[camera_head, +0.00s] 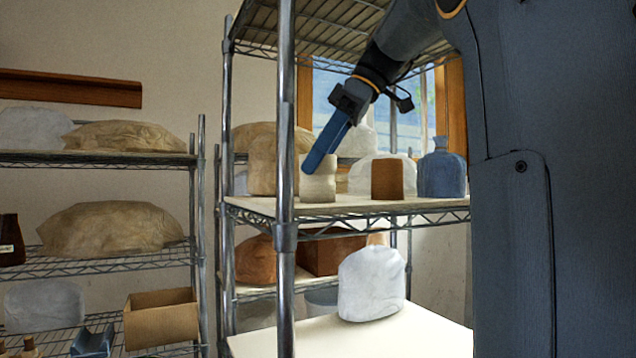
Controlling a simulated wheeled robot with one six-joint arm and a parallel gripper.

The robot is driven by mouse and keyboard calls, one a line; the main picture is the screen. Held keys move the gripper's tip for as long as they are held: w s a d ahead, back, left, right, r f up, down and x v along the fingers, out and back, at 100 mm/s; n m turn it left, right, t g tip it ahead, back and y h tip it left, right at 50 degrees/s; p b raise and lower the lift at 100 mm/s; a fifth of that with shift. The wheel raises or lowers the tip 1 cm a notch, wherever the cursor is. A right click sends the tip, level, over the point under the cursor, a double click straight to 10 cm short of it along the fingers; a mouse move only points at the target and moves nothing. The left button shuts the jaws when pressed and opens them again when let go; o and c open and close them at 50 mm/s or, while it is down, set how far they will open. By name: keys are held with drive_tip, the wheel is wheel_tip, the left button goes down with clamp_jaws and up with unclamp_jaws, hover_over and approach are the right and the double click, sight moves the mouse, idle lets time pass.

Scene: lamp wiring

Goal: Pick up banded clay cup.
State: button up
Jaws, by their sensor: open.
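A pale beige cup (319,189), which looks like the banded clay cup, stands upright on the middle shelf (350,205) of the right-hand rack. Its banding is faint at this size. My gripper (311,166) reaches down from the upper right, with its long blue finger slanting to the cup's upper left. The fingertip overlaps the cup's top in the view, and I cannot tell whether it touches. My gripper is open, seen side-on, so only one finger shows clearly. It holds nothing that I can see.
A taller tan vessel (263,165) stands close left of the cup. A brown block (387,179) and a blue bottle (442,170) stand to the right. A steel post (286,120) rises in front, left of the cup. A wire shelf (340,28) hangs above.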

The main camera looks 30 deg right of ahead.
sight(307, 177)
drive_tip(key=shift+p+x, duration=0.75)
drive_tip(key=shift+x, duration=1.45)
drive_tip(key=shift+s, duration=0.1)
drive_tip(key=c, duration=1.3)
drive_tip(key=shift+r, duration=0.15)
